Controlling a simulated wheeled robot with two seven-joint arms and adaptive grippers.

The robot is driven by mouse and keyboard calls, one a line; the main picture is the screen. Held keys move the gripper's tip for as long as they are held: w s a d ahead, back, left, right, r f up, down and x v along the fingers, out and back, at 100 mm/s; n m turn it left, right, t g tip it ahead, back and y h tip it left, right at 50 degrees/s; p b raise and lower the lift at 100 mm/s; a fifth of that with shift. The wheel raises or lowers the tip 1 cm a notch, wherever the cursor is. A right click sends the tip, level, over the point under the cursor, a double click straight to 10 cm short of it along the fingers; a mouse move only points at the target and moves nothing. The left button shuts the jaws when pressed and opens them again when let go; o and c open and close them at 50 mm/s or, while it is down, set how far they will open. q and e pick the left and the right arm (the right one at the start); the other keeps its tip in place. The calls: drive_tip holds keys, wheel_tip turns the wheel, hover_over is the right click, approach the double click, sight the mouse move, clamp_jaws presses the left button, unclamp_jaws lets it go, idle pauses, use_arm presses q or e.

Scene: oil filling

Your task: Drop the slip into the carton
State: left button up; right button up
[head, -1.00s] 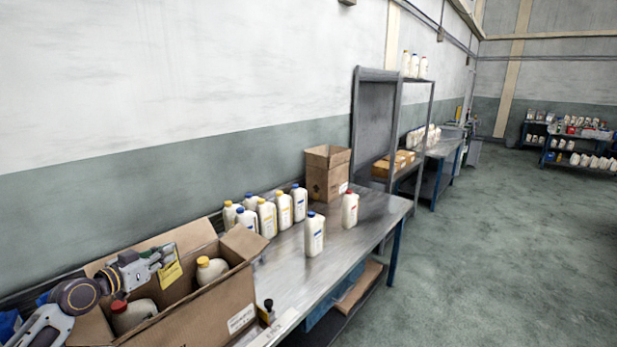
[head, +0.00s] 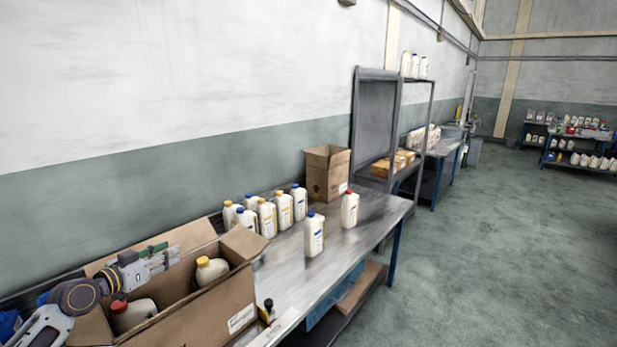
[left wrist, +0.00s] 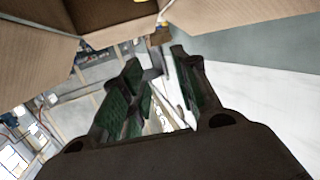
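The open cardboard carton (head: 190,315) stands at the near left of the bench, flaps spread. It also shows along the top of the left wrist view (left wrist: 35,28). Inside it are a yellow-capped bottle (head: 211,271) and a red-capped bottle (head: 132,314). My left gripper (head: 172,256) is over the carton's opening. In the left wrist view its green-padded fingers (left wrist: 158,80) are apart with nothing held between them. The yellow slip is not visible in the head view; the carton's front wall hides part of the inside. My right gripper is out of view.
Several white bottles (head: 266,217) stand on the metal bench (head: 285,275) beyond the carton, with a smaller open box (head: 327,175) behind them. A dark-capped item (head: 268,305) is beside the carton's right end. A shelf rack (head: 375,125) stands past the bench. The floor at right is clear.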

use_arm(q)
drive_tip(key=shift+s, duration=0.1)
drive_tip(key=v, duration=1.1)
drive_tip(key=shift+s+a, duration=0.2)
drive_tip(key=shift+s, duration=0.1)
idle(0.5)
drive_tip(key=shift+r, duration=0.1)
idle(0.6)
